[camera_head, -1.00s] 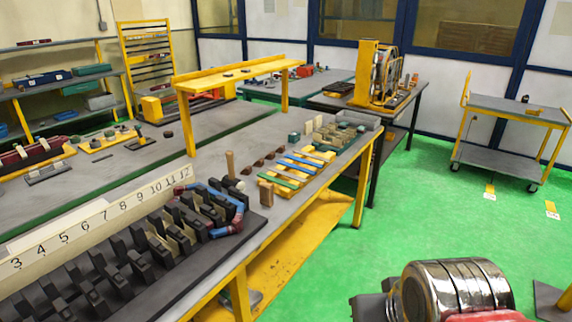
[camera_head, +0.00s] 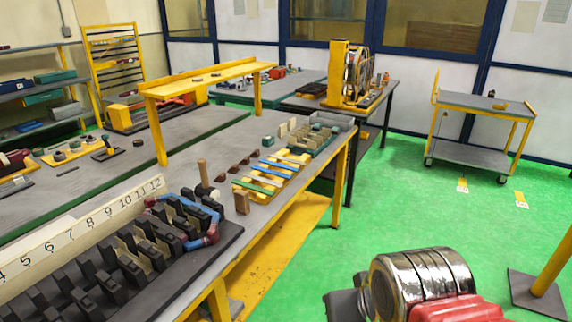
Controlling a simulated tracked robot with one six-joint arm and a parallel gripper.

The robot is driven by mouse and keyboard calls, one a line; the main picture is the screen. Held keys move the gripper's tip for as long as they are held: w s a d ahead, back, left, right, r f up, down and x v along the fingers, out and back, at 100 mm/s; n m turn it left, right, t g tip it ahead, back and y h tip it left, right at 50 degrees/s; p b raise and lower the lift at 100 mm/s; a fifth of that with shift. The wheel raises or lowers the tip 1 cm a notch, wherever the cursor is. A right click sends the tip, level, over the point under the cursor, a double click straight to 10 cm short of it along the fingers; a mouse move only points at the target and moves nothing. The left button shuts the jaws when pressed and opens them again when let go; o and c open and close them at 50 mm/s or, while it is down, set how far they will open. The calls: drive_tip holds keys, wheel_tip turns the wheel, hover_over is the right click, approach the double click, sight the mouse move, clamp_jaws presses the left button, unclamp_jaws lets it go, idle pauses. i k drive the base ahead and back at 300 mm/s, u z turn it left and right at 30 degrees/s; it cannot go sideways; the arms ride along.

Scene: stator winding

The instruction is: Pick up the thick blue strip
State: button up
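Several narrow coloured strips lie across a yellow slotted holder (camera_head: 240,182) on the long grey workbench, in the middle of the view. A blue strip (camera_head: 278,165) lies in the far part of the row, with a pale strip beside it and green strips (camera_head: 253,187) nearer. At this distance I cannot judge the strips' thickness. My gripper is not in view, and nothing is seen touching the strips.
A black slotted stator block (camera_head: 150,250) with a numbered board (camera_head: 100,218) fills the near bench. Wooden pegs (camera_head: 242,202) stand beside the strips. A grey cart (camera_head: 470,152) stands at the right. Green floor (camera_head: 400,215) is open between bench and cart.

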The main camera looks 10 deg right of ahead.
sight(292, 169)
drive_tip(key=u, duration=0.05)
drive_tip(key=i, duration=1.4)
drive_tip(key=k, duration=0.5)
